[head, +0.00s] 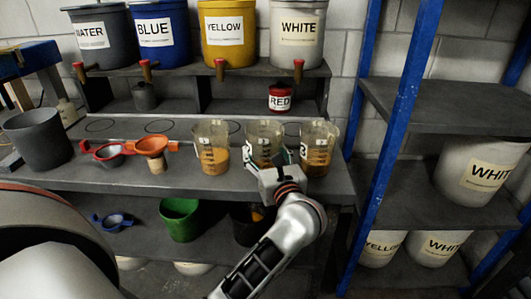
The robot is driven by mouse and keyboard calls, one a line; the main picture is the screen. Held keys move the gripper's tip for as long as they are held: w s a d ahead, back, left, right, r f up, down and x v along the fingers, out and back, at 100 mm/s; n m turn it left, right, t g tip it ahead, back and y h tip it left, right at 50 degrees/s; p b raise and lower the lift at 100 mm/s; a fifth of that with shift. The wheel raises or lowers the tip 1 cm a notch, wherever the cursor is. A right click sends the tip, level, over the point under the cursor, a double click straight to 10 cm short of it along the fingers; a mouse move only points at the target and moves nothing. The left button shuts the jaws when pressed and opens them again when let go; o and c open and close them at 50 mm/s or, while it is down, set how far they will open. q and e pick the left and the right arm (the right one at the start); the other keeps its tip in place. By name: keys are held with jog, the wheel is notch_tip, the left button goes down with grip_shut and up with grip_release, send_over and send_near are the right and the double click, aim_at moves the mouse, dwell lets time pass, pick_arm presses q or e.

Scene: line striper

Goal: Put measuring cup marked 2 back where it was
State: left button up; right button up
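Three clear measuring cups with orange-yellow contents stand in a row on the bench. The left cup (211,147) stands alone. The middle cup (265,133) is directly beyond my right gripper (268,160), its lower part covered. The right cup (319,147) bears a mark like a 3; the other marks are too small to read surely. My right gripper's fingers lie at both sides of the middle cup's lower part, close to the right cup. Whether they press on the middle cup is hidden. My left gripper is out of view.
Outlined circles (161,127) mark the bench behind the cups. Orange funnels (152,147) and a grey bucket (37,139) stand left. A red-labelled can (281,98) sits on the shelf behind. A blue rack post (391,120) rises at right. A green bucket (181,219) is below.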

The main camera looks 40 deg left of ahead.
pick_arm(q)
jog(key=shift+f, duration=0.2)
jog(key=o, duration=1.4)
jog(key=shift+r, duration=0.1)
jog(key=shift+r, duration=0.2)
